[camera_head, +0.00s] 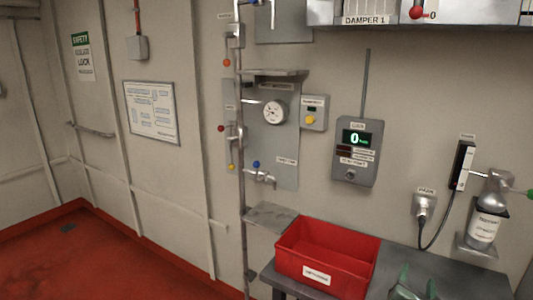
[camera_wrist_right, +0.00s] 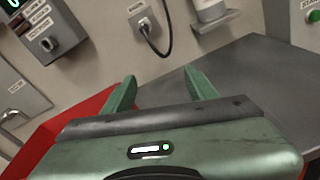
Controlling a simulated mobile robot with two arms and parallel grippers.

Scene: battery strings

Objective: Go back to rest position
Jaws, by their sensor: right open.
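My right gripper (camera_head: 413,290) shows at the bottom edge of the head view, with its green fingers spread. The right wrist view shows its two green fingers (camera_wrist_right: 160,92) apart with nothing between them. It is beside the right end of a red bin (camera_head: 370,268), over the grey table (camera_head: 455,275). The red bin also shows in the right wrist view (camera_wrist_right: 75,118), to the left of the fingers. My left gripper is not in view.
A meter with a green display (camera_head: 358,150) hangs on the wall. A socket (camera_head: 424,207) with a black cable and a bottle on a bracket (camera_head: 487,222) are at right. A gauge panel (camera_head: 273,112) with valves and a pipe is left of the meter. The table's right part is bare.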

